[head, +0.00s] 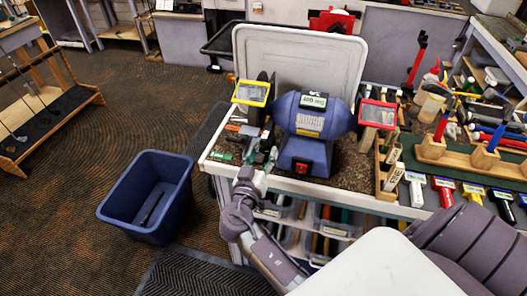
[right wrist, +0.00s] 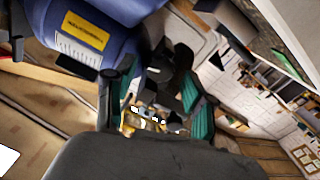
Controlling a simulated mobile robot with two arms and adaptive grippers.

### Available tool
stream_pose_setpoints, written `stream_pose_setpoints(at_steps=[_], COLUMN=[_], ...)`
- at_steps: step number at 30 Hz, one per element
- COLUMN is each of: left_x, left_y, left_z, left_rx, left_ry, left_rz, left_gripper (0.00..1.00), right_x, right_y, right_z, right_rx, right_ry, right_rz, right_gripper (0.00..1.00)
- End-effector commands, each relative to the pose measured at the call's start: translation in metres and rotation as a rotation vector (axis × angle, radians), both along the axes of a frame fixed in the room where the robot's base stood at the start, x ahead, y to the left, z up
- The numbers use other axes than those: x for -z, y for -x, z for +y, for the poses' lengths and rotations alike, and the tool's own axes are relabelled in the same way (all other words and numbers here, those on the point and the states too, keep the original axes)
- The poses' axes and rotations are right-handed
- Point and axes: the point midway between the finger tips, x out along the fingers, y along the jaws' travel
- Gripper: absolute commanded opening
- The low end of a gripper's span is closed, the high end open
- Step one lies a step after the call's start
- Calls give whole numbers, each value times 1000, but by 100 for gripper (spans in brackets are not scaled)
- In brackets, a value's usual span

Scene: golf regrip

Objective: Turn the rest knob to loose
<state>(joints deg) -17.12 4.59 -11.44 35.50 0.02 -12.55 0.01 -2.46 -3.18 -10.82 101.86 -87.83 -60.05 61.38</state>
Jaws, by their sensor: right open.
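The blue bench grinder (head: 312,120) stands on the bench. It also shows in the right wrist view (right wrist: 95,30), with a yellow label. My right gripper (head: 260,160) is at the grinder's left side, by the tool rest. In the right wrist view its fingers with teal pads (right wrist: 160,100) are apart. A dark part (right wrist: 172,85), perhaps the rest knob, shows in the gap between them; I cannot tell whether they touch it. In the head view the knob cannot be told from the dark parts around the gripper. My left gripper is not in view.
The grinder has a yellow-framed shield (head: 251,93) and a red-framed shield (head: 378,114). A pale tray (head: 300,50) stands upright behind it. Tools and wooden holders (head: 450,153) crowd the bench's right. A blue bin (head: 150,192) stands on the floor at left.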

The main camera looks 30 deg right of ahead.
Motion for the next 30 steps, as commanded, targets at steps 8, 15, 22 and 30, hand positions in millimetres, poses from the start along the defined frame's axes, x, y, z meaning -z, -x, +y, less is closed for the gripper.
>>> stream_pose_setpoints(at_steps=[8, 15, 22, 30], left_x=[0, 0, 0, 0], left_y=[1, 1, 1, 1], left_z=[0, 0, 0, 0], left_rx=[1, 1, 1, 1], left_ry=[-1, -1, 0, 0], left_rz=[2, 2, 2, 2], left_gripper=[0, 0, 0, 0], right_x=[1, 0, -1, -1], right_y=[39, 63, 69, 69], right_z=[45, 73, 80, 80], right_rx=[-1, 1, 1, 1], right_ry=[-2, -1, 0, 0], right_rz=[3, 1, -2, 0], right_gripper=[54, 54, 54, 54])
